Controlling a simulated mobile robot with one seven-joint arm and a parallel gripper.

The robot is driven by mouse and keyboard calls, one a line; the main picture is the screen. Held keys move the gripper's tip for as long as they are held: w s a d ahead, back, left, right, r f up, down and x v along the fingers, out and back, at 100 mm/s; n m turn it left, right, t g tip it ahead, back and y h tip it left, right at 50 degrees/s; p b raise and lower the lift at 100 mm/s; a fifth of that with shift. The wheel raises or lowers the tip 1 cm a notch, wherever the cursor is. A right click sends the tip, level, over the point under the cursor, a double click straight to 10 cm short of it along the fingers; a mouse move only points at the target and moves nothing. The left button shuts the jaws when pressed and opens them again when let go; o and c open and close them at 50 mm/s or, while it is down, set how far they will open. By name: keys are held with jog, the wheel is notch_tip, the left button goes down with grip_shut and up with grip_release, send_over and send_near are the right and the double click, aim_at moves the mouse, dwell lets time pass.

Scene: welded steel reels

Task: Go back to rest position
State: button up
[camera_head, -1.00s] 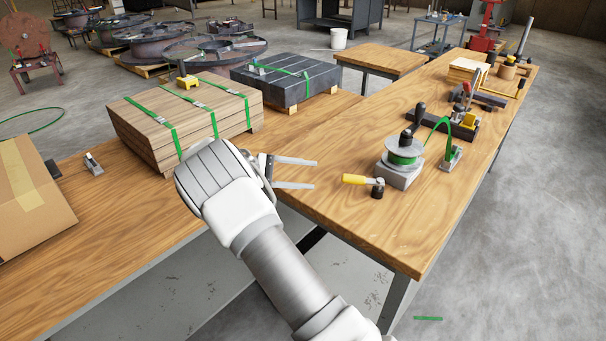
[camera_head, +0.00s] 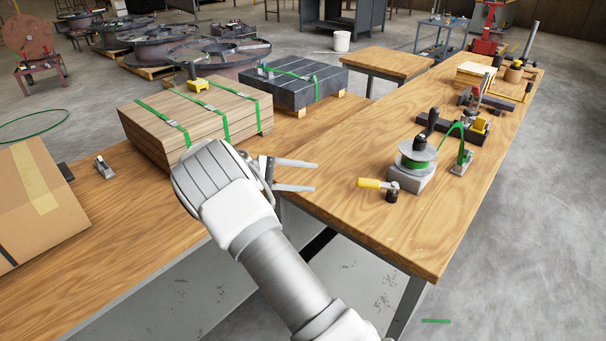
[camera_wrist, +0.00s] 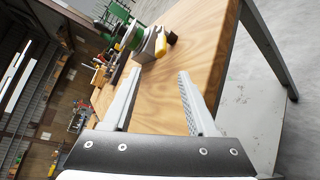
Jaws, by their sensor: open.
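My gripper (camera_head: 292,176) is open and empty in the head view. Its two fingers point right, above the inner corner where the wooden workbenches meet. In the wrist view my gripper (camera_wrist: 158,100) shows both fingers spread apart with nothing between them. The right-hand bench top (camera_head: 385,235) lies beyond the fingertips. My white and grey arm reaches up from the bottom of the head view and hides part of the left bench's front edge.
A strapped plank stack (camera_head: 200,115) and a dark strapped stack (camera_head: 290,82) stand on the left bench. A cardboard box (camera_head: 35,200) is at far left. The bench's front corner is clear.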

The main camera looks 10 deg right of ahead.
jog(key=shift+r, duration=0.1)
jog(key=s+d+r+m+y+p, duration=0.3)
jog(key=s+d+r+y+p, duration=0.15)
jog(key=s+r+y, duration=0.75)
jog(key=s+a+r+t+y+p, duration=0.1)
jog(key=s+r+t, duration=0.1)
jog(key=s, duration=0.5)
jog(key=s+a+r+m+t+y+p, duration=0.1)
jog(key=s+a+r+t, duration=0.1)
jog(key=s+r, duration=0.3)
jog(key=s+a+r+m+t+y+p, duration=0.1)
jog(key=s+a+r+t+p, duration=0.1)
jog(key=s, duration=0.7)
notch_tip(320, 180, up, 2)
jog(key=shift+a+r+t+y, duration=0.15)
jog(key=shift+t+y, duration=0.15)
jog(key=shift+t, duration=0.3)
